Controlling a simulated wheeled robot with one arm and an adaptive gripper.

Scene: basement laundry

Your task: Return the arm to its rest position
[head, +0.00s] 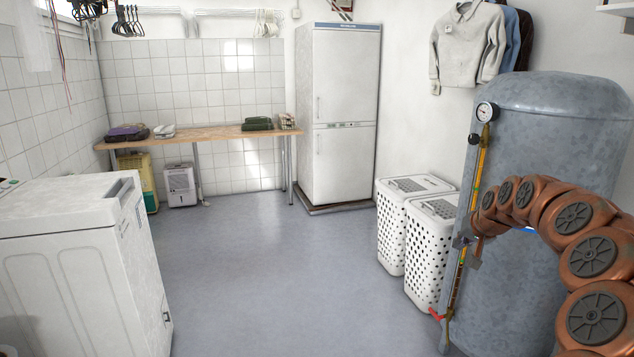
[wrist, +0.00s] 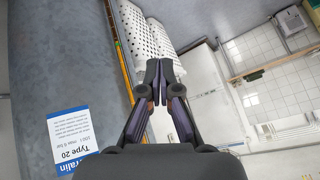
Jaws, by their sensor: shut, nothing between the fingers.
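My arm is the chain of copper-coloured joints at the right of the head view, curving in front of the grey tank (head: 545,110). The perforated white baskets (wrist: 145,30) show beyond the fingertips.
Two white laundry baskets (head: 415,185) stand left of the tank. A tall white fridge (head: 345,95) and a wooden table (head: 210,133) stand at the back. A white washing machine (head: 75,260) is at the left. The grey floor (head: 265,270) between is clear.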

